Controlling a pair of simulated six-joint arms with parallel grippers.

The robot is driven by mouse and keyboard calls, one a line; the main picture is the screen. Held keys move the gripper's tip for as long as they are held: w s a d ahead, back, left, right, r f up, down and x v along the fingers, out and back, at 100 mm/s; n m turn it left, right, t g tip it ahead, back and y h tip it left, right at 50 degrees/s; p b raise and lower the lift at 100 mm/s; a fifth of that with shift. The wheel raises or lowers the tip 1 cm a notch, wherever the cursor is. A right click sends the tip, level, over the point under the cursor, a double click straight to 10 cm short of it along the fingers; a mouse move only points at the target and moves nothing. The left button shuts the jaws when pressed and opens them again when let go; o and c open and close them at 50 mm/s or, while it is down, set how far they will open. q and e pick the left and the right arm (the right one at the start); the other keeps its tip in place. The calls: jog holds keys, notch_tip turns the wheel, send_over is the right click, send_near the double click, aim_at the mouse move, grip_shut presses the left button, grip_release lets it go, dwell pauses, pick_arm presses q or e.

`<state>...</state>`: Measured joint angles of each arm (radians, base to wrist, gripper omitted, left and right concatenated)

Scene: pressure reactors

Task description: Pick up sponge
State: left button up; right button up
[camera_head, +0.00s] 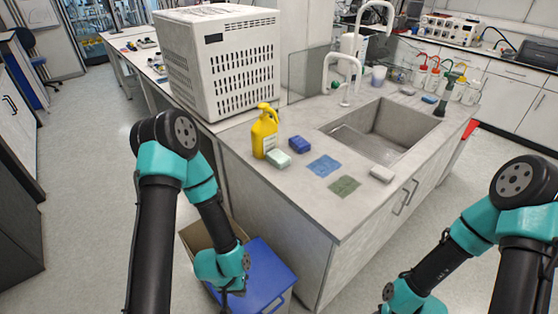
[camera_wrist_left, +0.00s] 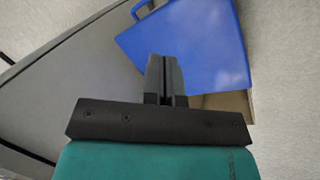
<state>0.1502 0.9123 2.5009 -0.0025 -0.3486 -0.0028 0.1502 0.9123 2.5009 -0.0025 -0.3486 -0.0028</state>
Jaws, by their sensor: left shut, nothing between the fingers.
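A yellow spray bottle (camera_head: 264,131) stands beside the pale green block. A blue cloth (camera_head: 323,165) and a green cloth (camera_head: 345,186) lie flat in front of the sink (camera_head: 372,134). A blue bin lid (camera_head: 258,272) is below the counter. A white perforated box (camera_head: 218,60) stands behind.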

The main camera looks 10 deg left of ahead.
pick_arm(q)
jog(key=o, duration=1.7)
jog(key=shift+o, duration=0.2)
